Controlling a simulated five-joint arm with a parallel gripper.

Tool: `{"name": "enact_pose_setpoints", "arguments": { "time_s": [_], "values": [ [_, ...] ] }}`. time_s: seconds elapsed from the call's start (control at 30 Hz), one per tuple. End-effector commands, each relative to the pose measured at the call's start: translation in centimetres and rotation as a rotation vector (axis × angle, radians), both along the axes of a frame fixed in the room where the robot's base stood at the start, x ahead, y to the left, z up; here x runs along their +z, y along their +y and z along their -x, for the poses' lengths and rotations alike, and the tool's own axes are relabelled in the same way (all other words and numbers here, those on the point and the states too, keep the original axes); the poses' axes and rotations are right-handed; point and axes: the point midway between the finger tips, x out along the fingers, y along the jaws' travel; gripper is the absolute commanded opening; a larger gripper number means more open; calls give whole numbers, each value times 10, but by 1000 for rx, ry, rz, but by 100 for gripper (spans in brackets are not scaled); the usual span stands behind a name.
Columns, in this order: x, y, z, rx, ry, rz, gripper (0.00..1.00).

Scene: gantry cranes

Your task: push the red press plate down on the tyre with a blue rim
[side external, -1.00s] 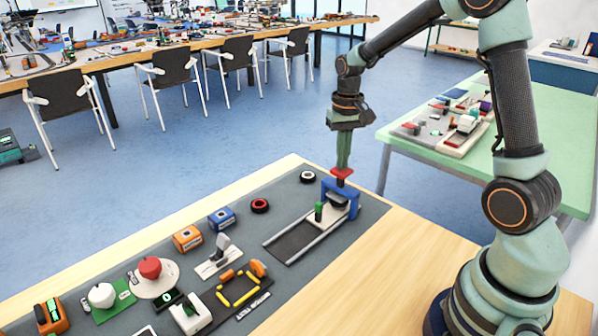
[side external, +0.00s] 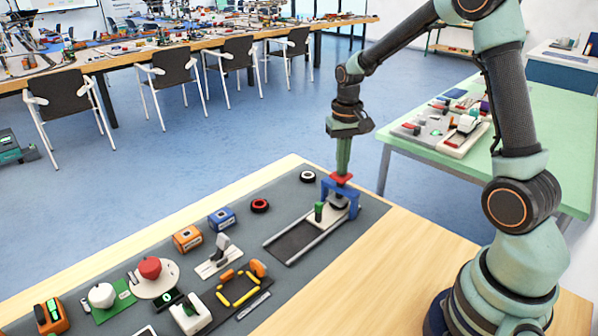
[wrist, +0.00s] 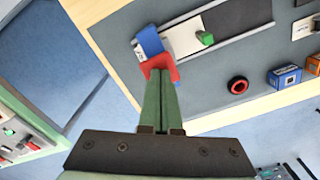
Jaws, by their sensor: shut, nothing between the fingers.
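The red press plate (side external: 341,179) sits on top of the blue gantry press (side external: 353,200) at the right end of the rail track. My gripper (side external: 343,172) is shut and empty, pointing down with its tips at the plate and apparently touching it. In the wrist view the fingertips (wrist: 160,78) overlap the red plate (wrist: 157,64), with the blue gantry (wrist: 149,41) beyond. A dark round part (side external: 338,203) shows under the gantry, on the pale carriage (side external: 328,216) with a green knob (side external: 319,209). Whether it is the tyre, and its rim colour, I cannot tell.
A red-rimmed tyre (side external: 260,206) and a white-rimmed tyre (side external: 308,177) lie on the grey mat beside the track. Blue (side external: 221,218) and orange (side external: 187,239) boxes, switches and buttons stand to the left. Bare wood lies to the right.

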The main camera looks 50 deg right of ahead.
Motion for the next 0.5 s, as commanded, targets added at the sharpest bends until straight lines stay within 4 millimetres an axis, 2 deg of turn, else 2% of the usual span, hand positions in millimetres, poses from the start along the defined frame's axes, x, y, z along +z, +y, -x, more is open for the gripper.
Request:
{"name": "enact_pose_setpoints", "arguments": {
  "time_s": [0.33, 0.5],
  "values": [
    [-2, 0, 0, 0, 1, -1, 0],
    [9, 0, 0, 0, -2, 1, 0]
  ]
}}
